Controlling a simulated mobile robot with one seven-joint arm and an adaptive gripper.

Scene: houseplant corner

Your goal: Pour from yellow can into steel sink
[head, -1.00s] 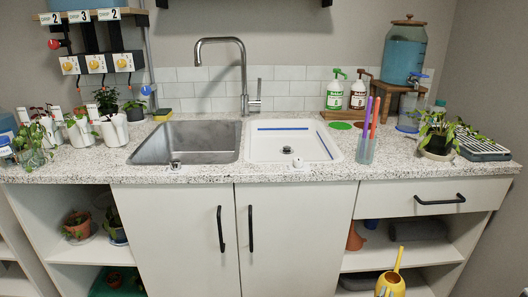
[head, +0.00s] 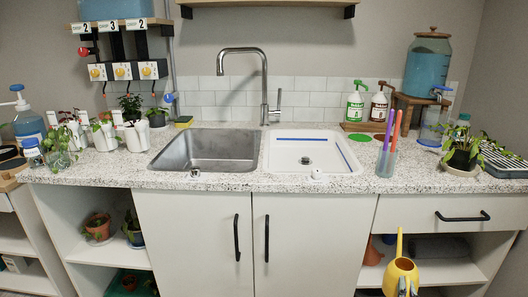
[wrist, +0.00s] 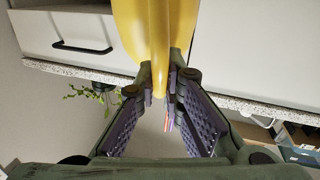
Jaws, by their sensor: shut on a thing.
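The yellow can (head: 401,275) shows at the bottom right of the head view, in front of the cabinet and below the counter, with its spout pointing up. The wrist view shows its yellow body (wrist: 155,30) close up. My gripper (wrist: 160,95) is shut on the can, with a purple padded finger on each side of it. The steel sink (head: 207,150) is the left basin in the counter, under the tap (head: 243,70), and looks empty. The can is to the right of the sink and lower.
A white basin (head: 345,180) adjoins the steel sink. A clear cup of coloured sticks (head: 386,163) stands near the counter's front edge. Small potted plants (head: 104,135) stand left of the sink. A drawer handle (head: 462,217) juts out near the can.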

